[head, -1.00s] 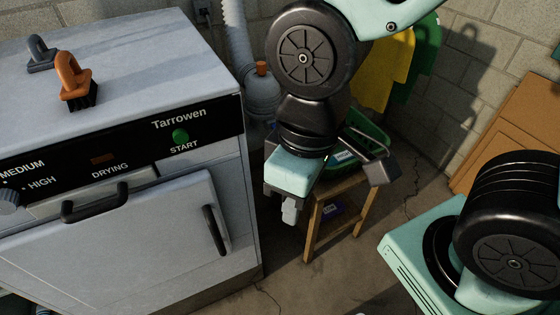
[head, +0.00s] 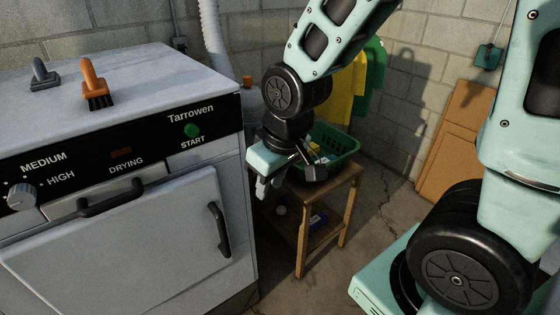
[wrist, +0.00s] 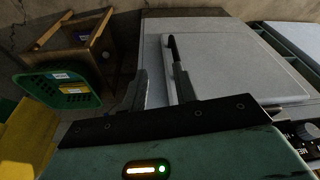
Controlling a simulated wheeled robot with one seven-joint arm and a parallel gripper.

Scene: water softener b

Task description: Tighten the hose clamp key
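No hose clamp or clamp key can be made out in either view. A pale corrugated hose (head: 212,35) rises behind the white Tarrowen dryer (head: 130,235), beside a grey canister with an orange cap (head: 247,80). The hose's lower end is hidden behind the dryer and my arm. My gripper (head: 266,187) hangs pointing down off the dryer's right front corner, in front of the stool. In the wrist view my gripper (wrist: 162,88) has its two fingers apart, with nothing held between them. The dark door handle (wrist: 173,50) shows beyond the fingers.
A wooden stool (head: 325,200) holds a green basket (head: 340,147) behind my gripper. Yellow and green cloths hang at the back wall. Two brushes, grey (head: 42,72) and orange (head: 94,82), sit on the dryer. Cardboard (head: 455,145) leans at right. Floor right of the stool is clear.

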